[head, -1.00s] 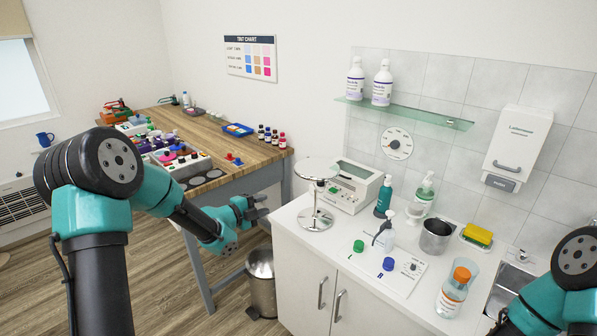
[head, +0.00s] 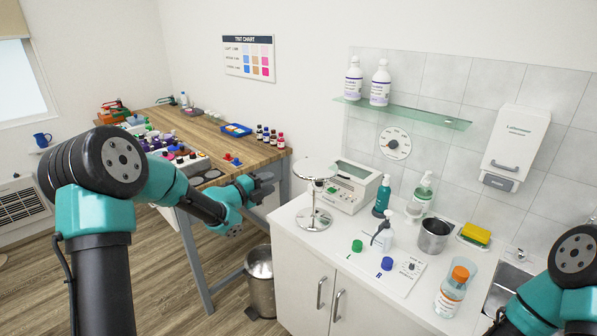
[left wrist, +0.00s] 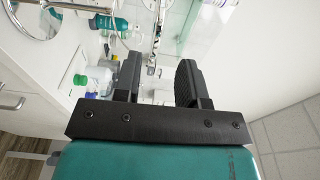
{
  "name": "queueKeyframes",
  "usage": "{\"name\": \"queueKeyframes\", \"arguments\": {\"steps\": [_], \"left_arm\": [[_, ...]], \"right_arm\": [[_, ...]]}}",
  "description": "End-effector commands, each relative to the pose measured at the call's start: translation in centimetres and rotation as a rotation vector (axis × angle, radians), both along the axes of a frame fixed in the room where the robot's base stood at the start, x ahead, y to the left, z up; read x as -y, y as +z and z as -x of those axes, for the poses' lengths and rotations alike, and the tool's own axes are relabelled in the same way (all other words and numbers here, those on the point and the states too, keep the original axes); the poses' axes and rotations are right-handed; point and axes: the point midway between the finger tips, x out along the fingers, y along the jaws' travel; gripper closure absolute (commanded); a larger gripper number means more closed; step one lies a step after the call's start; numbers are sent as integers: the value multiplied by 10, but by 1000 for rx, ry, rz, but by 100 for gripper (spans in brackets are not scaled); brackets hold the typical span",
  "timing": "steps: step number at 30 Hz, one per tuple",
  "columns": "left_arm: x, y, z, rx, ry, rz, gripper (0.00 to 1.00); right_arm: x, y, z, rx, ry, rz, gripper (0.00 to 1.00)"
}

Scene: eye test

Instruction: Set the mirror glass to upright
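The mirror glass (head: 316,169) is a round disc on a chrome stand. It lies tipped back almost flat, its face close to level. The stand's round base (head: 314,219) rests on the white counter's left end. My left gripper (head: 264,186) is just left of the mirror glass, slightly lower and apart from it. In the left wrist view its two black fingers (left wrist: 157,72) stand apart with nothing held between them. A chrome-rimmed round part at that view's upper left looks like the mirror base. My right gripper is out of view; only its arm shows at lower right.
A white device (head: 353,187) stands close behind the mirror. Bottles, including a teal one (head: 382,196), and a steel cup (head: 434,235) are to the right. A glass shelf (head: 415,115) is above. The wooden bench (head: 215,140) is left; a bin (head: 260,280) stands below.

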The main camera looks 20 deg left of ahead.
Motion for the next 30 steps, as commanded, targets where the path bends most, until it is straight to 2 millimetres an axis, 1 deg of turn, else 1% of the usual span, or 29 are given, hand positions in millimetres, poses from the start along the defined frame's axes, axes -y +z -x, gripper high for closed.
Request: {"name": "queueKeyframes", "arguments": {"steps": [1, 3, 19, 24, 30], "left_arm": [[6, 0, -8, 1, -2, 1, 62], [13, -1, -18, 0, -2, 0, 62], [60, -1, -92, 0, -1, 0, 62], [68, -1, -106, 0, 0, 0, 62], [71, 0, -109, -1, 1, -1, 62]], "right_arm": [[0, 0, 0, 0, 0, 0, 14], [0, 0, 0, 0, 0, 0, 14], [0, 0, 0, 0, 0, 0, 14], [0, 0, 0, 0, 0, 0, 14], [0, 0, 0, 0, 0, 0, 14]]}}
